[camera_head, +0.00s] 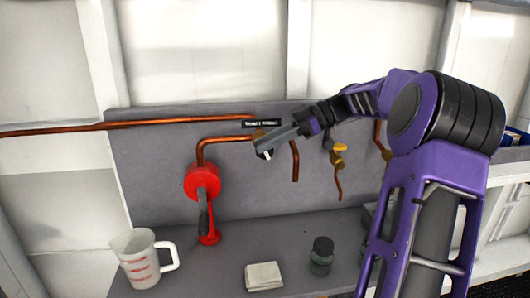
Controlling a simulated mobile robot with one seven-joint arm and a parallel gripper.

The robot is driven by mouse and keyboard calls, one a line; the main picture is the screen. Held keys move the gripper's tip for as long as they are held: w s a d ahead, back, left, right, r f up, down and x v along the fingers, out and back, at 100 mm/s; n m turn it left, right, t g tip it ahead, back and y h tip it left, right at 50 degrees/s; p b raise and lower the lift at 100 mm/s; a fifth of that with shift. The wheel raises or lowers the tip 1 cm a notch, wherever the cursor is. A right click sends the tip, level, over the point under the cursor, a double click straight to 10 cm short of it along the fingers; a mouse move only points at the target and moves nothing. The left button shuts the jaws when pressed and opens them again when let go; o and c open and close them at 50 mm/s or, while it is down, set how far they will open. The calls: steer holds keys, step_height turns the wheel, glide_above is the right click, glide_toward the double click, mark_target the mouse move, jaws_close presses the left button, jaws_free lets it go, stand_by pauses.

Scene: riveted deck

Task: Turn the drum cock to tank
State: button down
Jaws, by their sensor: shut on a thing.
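The drum cock (258,134) sits on the copper pipework on the grey back panel, just below a small black label whose text is too small to read. My gripper (265,153) is at the cock and shut on its handle, most of which the fingers hide. Which way the handle points cannot be told. One copper pipe runs left from the cock to a red hand pump (202,182) with a dark handle. Another copper pipe (295,162) bends down to the right of the cock.
A brass valve (338,155) with a yellow part is right of my gripper. A long copper pipe (80,129) runs left along the wall.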

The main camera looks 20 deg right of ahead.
steer(key=y+b, duration=0.2)
steer(key=t+y+b, duration=0.1)
steer(key=shift+d+f+y+b, duration=0.3)
steer(key=shift+d+f+b, duration=0.05)
steer(key=shift+b, duration=0.05)
steer(key=shift+s+r+y+b, duration=0.1)
steer(key=shift+y+b, duration=0.4)
steer(key=shift+b, duration=0.05)
steer(key=c, duration=0.6)
jaws_free()
steer(key=p+v, duration=0.2)
steer(key=v, duration=1.5)
steer(key=shift+s+d+f, duration=0.2)
steer(key=shift+f, duration=0.05)
